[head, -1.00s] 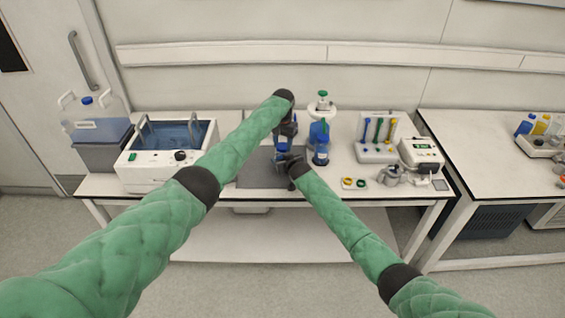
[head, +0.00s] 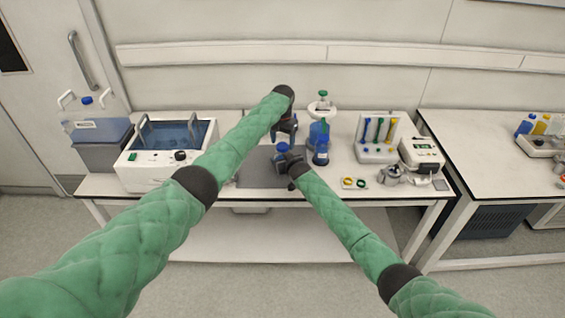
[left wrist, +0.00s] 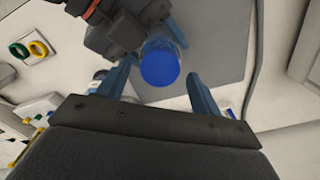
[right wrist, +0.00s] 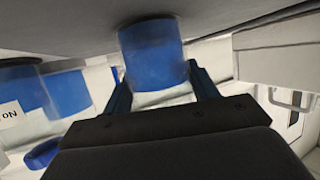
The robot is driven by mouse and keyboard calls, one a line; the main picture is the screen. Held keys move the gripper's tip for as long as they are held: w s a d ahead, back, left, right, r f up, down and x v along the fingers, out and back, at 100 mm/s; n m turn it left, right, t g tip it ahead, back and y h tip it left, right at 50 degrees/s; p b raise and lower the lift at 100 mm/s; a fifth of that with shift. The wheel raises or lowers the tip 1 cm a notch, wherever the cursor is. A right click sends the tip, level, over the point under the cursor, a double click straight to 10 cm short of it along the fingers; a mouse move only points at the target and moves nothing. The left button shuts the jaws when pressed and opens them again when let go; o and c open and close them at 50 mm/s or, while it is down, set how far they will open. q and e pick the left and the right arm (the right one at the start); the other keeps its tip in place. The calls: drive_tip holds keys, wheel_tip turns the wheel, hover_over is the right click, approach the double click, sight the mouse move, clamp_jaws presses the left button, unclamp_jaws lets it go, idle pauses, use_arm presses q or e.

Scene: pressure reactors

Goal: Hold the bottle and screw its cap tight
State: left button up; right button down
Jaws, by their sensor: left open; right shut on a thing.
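The bottle stands upright on a grey mat (head: 258,170). Its blue cap (head: 282,148) is on top and shows from above in the left wrist view (left wrist: 160,66). My left gripper (head: 284,138) is above the cap, open, with its fingers apart on either side of it in the left wrist view. My right gripper (head: 291,160) is shut on the bottle from the right and front. In the right wrist view, the bottle (right wrist: 163,97) sits between the fingers, clear glass beside a blue part. The cap threads are hidden.
Other blue bottles (head: 320,152) stand close on the right, near a green-topped stand (head: 322,103). A water bath (head: 165,155) is left. A rack of coloured sticks (head: 377,135), small rings (head: 354,183) and a metal vessel (head: 390,174) are farther right. The front mat is clear.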

use_arm(q)
drive_tip(key=shift+r, duration=1.55)
drive_tip(key=shift+f, duration=0.1)
drive_tip(key=shift+c, duration=0.4)
drive_tip(key=shift+s+d+f, duration=0.15)
drive_tip(key=shift+d, duration=0.05)
drive_tip(key=r+n, duration=0.4)
drive_tip(key=shift+w+d+h, duration=0.25)
drive_tip(key=shift+h, duration=0.05)
drive_tip(key=shift+a+n, duration=0.35)
drive_tip(key=shift+n, duration=0.35)
drive_tip(key=shift+s+n, duration=0.1)
drive_tip(key=shift+n, duration=0.3)
